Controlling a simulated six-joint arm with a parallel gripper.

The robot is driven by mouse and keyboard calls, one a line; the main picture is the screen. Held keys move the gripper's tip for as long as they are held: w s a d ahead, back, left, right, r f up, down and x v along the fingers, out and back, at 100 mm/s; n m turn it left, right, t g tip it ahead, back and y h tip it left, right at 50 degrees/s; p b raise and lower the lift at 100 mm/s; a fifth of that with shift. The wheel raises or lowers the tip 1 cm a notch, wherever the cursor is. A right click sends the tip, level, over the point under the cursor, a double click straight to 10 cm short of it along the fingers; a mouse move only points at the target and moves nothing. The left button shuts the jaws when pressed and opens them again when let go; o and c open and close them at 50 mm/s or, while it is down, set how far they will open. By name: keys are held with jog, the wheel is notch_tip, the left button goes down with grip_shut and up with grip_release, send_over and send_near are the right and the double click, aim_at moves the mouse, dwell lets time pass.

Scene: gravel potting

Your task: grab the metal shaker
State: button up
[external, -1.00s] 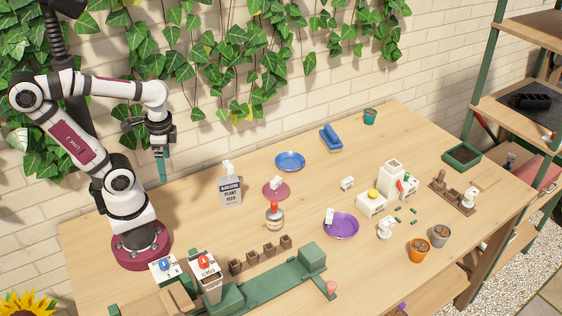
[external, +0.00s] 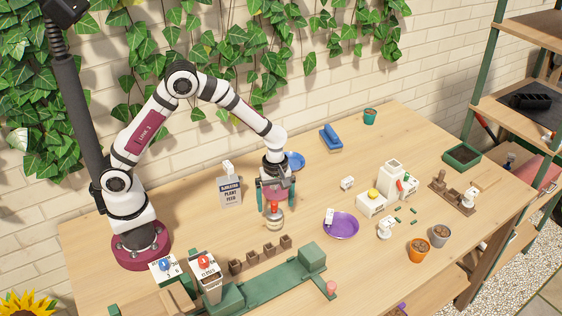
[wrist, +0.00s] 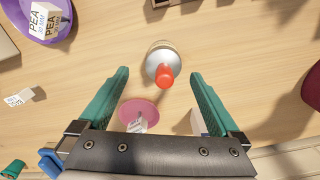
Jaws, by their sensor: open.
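The metal shaker (external: 274,223), a small round silver body with a red top, stands upright on the bench in the external view. In the wrist view the shaker (wrist: 155,54) lies just beyond the fingertips, its red top pointing toward the space between them. My gripper (external: 275,202) hangs above the shaker, pointing down, with its green fingers spread to either side of the red top. In the wrist view my gripper (wrist: 160,76) is open and holds nothing. The fingers look apart from the shaker.
A pink saucer (wrist: 134,107) with a small label lies near the shaker. A purple bowl (external: 341,226) stands to the right, and the plant feed bag (external: 230,191) to the left. Small brown pots (external: 268,250) and a green rail (external: 265,284) are in front.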

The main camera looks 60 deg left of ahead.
aim_at(274, 212)
jog(key=f, duration=0.5)
jog(key=shift+s+d+f, duration=0.1)
jog(key=shift+s+f, duration=0.2)
jog(key=c, duration=1.6)
